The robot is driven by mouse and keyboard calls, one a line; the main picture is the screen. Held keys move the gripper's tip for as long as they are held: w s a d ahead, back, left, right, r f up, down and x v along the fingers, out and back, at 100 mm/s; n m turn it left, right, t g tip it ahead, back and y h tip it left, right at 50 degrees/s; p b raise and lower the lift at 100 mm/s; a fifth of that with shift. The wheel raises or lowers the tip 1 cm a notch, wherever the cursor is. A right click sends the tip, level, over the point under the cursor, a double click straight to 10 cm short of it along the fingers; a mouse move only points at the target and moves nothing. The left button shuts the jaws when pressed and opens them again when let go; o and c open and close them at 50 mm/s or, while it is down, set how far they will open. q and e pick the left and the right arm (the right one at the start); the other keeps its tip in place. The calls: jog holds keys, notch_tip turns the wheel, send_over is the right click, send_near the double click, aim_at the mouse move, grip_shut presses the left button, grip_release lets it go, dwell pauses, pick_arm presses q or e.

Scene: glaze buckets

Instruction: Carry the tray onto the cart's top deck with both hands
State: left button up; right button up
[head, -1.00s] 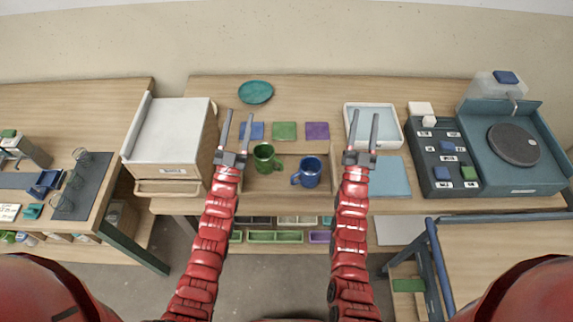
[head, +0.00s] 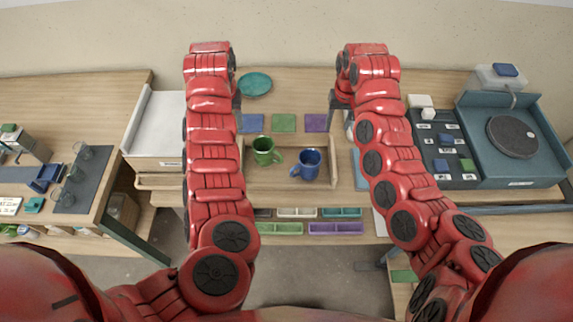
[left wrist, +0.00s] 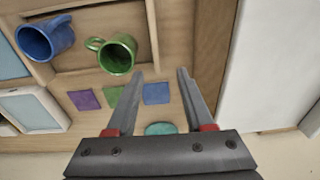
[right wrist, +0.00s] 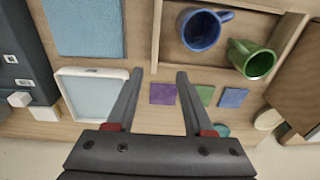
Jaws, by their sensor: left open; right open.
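The wooden tray (head: 285,182) sits on the table and holds a green mug (head: 263,150) and a blue mug (head: 307,164). My left gripper (head: 237,104) is open near the tray's left side, mostly hidden by its arm. In the left wrist view the open jaws (left wrist: 160,73) are in line with a tray side wall (left wrist: 152,35). My right gripper (head: 332,113) is open near the right side. In the right wrist view its jaws (right wrist: 160,72) are in line with the other wall (right wrist: 156,35). Contact cannot be told. The cart's deck (head: 525,232) shows at lower right, partly behind my right arm.
Blue, green and purple squares (head: 284,122) and a teal plate (head: 255,84) lie behind the tray. A white drawer box (head: 158,125) stands left. A white-rimmed shallow tray (right wrist: 88,92) and a dark panel (head: 440,145) are on the right.

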aim_at(333, 156)
pick_arm(q)
jog(key=shift+s+d+r+g, duration=0.15)
jog(key=shift+s+g, duration=0.05)
jog(key=shift+s, duration=0.2)
jog(key=shift+s+d+r+g, duration=0.1)
jog(key=shift+s+d+g, duration=0.1)
jog(key=shift+s, duration=0.15)
pick_arm(e)
jog(key=shift+s+d+r+g, duration=0.15)
jog(key=shift+s+d+g, duration=0.05)
jog(key=shift+s, duration=0.15)
jog(key=shift+s+d+r+g, duration=0.15)
jog(key=shift+s+g, duration=0.05)
jog(key=shift+s, duration=0.15)
pick_arm(q)
notch_tip(333, 156, down, 16)
jog(key=shift+w+a, duration=0.1)
pick_arm(e)
notch_tip(333, 156, down, 16)
jog(key=shift+a+f, duration=0.1)
pick_arm(q)
jog(key=shift+f, duration=0.7)
pick_arm(e)
jog(key=shift+f, duration=0.6)
pick_arm(q)
grip_shut()
pick_arm(e)
grip_shut()
